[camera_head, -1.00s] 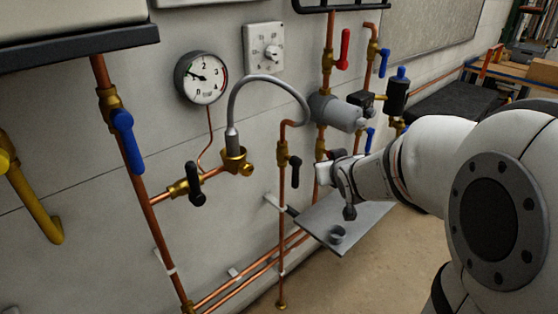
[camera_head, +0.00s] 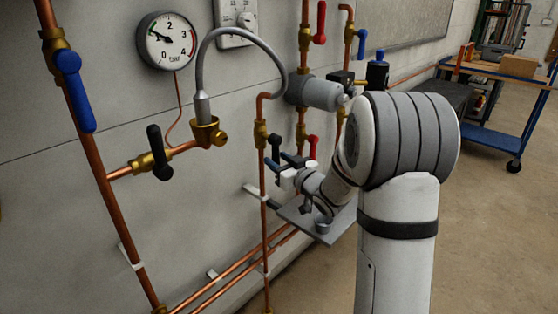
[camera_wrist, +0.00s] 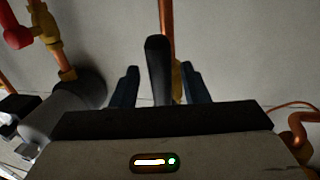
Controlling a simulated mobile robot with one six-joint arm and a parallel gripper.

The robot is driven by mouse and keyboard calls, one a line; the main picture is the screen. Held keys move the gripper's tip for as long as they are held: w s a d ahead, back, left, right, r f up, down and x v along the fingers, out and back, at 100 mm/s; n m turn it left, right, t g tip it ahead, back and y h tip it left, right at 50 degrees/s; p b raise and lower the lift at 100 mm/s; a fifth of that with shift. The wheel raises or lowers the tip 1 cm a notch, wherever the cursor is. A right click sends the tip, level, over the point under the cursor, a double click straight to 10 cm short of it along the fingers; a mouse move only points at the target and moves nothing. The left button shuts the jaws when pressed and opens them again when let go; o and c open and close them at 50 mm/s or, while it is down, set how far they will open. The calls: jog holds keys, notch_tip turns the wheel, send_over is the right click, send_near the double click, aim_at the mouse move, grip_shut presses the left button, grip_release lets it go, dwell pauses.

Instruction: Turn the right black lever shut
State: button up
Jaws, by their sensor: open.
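The right black lever (camera_head: 275,146) sits on a brass valve (camera_head: 261,133) on the thin vertical copper pipe, right of the gauge. In the head view it is partly hidden by my gripper (camera_head: 284,163), which is at the valve. In the wrist view the black lever (camera_wrist: 157,60) stands between the two dark fingers of my gripper (camera_wrist: 159,82). The fingers are open, with a visible gap on each side of the lever. Whether the lever reaches deep between them I cannot tell. A second black lever (camera_head: 158,154) is on the left branch pipe.
A grey cylinder (camera_head: 320,94) and red lever (camera_head: 320,22) are above and right of my gripper. Another red lever (camera_head: 312,146) is close behind it. A grey shelf (camera_head: 305,222) lies just below. A blue lever (camera_head: 75,92) is far left. The floor at right is clear before a blue trolley (camera_head: 490,138).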

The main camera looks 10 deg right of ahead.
jog(key=shift+x, duration=0.95)
jog(key=shift+c, duration=0.3)
grip_shut()
